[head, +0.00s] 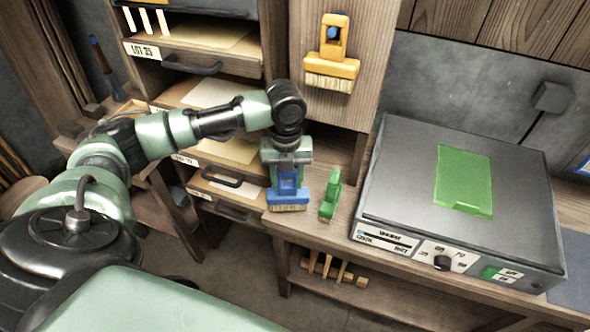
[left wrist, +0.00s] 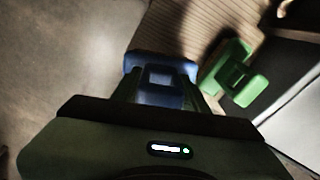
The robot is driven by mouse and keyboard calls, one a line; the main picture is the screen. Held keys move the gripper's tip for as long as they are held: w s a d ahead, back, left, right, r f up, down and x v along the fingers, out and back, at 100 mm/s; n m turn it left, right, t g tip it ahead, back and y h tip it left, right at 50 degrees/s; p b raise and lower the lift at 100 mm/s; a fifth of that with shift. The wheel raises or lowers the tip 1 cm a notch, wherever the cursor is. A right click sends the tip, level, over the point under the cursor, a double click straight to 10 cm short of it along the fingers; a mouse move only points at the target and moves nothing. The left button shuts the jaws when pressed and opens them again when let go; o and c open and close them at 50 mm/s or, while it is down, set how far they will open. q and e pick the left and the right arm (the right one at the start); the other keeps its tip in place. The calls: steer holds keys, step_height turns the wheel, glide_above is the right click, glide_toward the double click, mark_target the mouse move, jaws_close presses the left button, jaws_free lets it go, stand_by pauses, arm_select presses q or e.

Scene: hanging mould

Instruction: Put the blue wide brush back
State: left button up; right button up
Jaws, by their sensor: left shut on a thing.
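The blue wide brush (head: 288,199) has a blue body with pale bristles pointing down. My left gripper (head: 287,172) is shut on its upper handle part. The brush is at the left end of the wooden bench, bristles low near the bench top; I cannot tell whether they touch it. In the left wrist view the blue brush (left wrist: 160,72) sits between the fingers. A yellow wide brush (head: 332,58) hangs on a blue peg on the wooden panel above. My right gripper is not in view.
A green tool (head: 330,196) stands on the bench just right of the blue brush. A grey heater box (head: 400,190) with a green sheet (head: 464,181) fills the bench to the right. Shelves with drawers (head: 215,100) stand behind my left arm.

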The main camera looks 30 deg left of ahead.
arm_select(q)
steer(key=w+a+f+p, duration=0.1)
steer(key=w+f+p, duration=0.1)
steer(key=w, duration=0.3)
steer(key=shift+w+a+f, duration=0.15)
steer(key=shift+f, duration=0.6)
steer(key=shift+f, duration=0.1)
steer(key=o, duration=1.2)
step_height(320, 180, up, 12)
steer(key=b, duration=0.2)
steer(key=shift+b, duration=0.3)
